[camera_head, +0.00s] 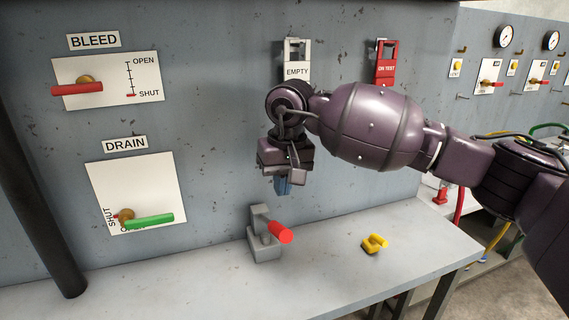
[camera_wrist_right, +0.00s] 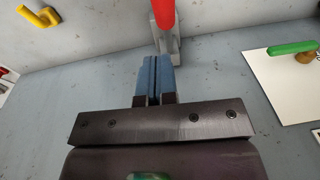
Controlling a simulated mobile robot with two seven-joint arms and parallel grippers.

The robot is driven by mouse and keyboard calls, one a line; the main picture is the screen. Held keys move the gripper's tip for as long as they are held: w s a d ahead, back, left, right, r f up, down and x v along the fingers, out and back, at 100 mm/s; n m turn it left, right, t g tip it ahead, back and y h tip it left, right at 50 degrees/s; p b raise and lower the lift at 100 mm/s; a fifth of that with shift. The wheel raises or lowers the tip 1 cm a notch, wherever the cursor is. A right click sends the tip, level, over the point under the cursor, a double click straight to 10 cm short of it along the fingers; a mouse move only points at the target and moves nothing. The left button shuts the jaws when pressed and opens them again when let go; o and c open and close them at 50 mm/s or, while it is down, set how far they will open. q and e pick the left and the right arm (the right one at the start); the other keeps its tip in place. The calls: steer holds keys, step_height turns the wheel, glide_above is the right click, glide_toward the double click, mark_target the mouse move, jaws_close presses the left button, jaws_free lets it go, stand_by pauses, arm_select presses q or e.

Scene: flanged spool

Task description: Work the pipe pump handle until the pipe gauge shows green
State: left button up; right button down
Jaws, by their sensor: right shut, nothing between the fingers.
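The pump handle (camera_head: 281,232) is a short red grip on a grey pump body (camera_head: 264,246) that stands on the bench against the panel. In the head view the handle points right and toward me. In the right wrist view the red handle (camera_wrist_right: 163,14) shows at the top, beyond my fingertips. My right gripper (camera_head: 283,187) is shut and empty, its blue fingers pointing down above the pump, apart from the handle. The blue fingers (camera_wrist_right: 155,78) lie together in the wrist view. No gauge that I can tie to this pump shows. My left gripper is not in view.
The BLEED valve (camera_head: 77,89) has a red lever, the DRAIN valve (camera_head: 148,220) a green one. EMPTY (camera_head: 297,72) and ON TEST (camera_head: 386,68) tags hang behind my right arm.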

mark_target(279, 224)
steer(key=f, duration=0.1)
steer(key=s+f, duration=0.1)
steer(key=f, duration=0.1)
steer(key=shift+s+a+f, duration=0.1)
steer(key=shift+f, duration=0.1)
steer(key=shift+s+f, duration=0.3)
steer(key=shift+f, duration=0.15)
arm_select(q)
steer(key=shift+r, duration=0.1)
arm_select(e)
steer(key=shift+f, duration=0.15)
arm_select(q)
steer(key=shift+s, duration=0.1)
arm_select(e)
steer(key=shift+f, duration=0.1)
